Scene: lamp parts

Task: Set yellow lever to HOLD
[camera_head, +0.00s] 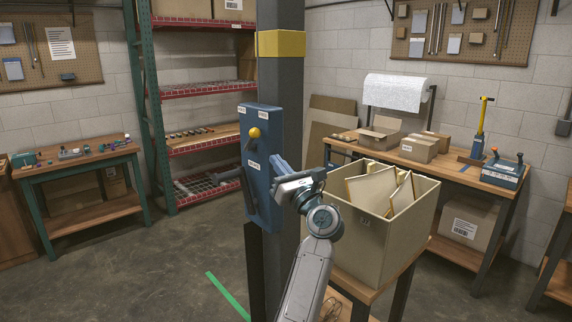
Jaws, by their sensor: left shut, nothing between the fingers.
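A blue panel (262,185) is mounted on the grey column. A round yellow knob (254,132), apparently the yellow lever's end, sticks out of its upper part. Small white labels sit above and below the knob; their words are too small to read surely. My left gripper (278,166) is at the panel's right edge, below and right of the knob, and appears apart from it. It is shut and empty. Whether its fingers touch the panel I cannot tell. My right gripper is not in view.
A beige bin (378,240) with flat boards stands close to the right of my left arm. A workbench (500,192) behind holds boxes and a blue tool with a yellow handle (483,112). Red-edged shelves (203,143) stand behind left. Open floor lies at lower left.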

